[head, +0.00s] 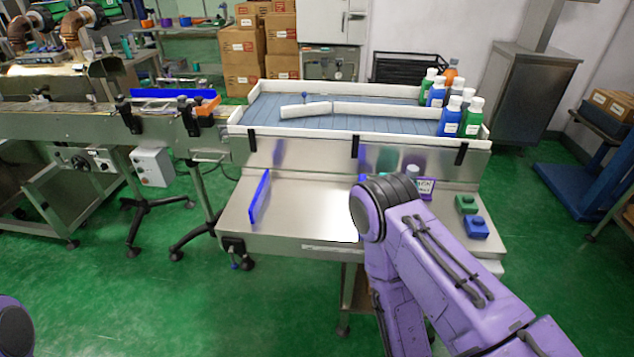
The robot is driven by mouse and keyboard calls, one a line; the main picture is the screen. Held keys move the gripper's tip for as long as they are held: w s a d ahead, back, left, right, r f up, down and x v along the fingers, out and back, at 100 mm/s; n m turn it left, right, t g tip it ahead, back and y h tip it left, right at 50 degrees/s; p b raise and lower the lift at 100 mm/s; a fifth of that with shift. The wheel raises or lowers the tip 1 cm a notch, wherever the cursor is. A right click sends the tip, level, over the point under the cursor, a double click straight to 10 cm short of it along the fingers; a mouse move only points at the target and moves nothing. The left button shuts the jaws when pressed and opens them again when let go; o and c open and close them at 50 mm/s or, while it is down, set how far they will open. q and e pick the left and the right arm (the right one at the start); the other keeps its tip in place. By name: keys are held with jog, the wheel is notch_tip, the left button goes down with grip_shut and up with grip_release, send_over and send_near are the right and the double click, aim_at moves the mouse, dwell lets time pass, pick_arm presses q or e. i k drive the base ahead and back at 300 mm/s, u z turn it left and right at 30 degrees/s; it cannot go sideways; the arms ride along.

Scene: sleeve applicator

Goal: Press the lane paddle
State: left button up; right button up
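Two small block-shaped paddles sit at the right end of the steel shelf: a green paddle (465,204) and, just in front of it, a blue paddle (476,228). I cannot tell from their look which one is the lane paddle. My purple right arm reaches up from the lower right, its dark rounded joint over the middle of the shelf, left of both paddles.
Above the shelf is a blue-slatted table (390,118) with white rails, a white diverter bar (305,110) and several bottles (450,117) at its right. A blue upright plate (259,197) stands at the shelf's left. A small purple-framed item (426,186) is partly hidden by my arm.

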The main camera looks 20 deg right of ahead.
aim_at(304, 110)
jog(key=u, duration=0.3)
jog(key=i, duration=0.4)
jog(key=z, duration=1.85)
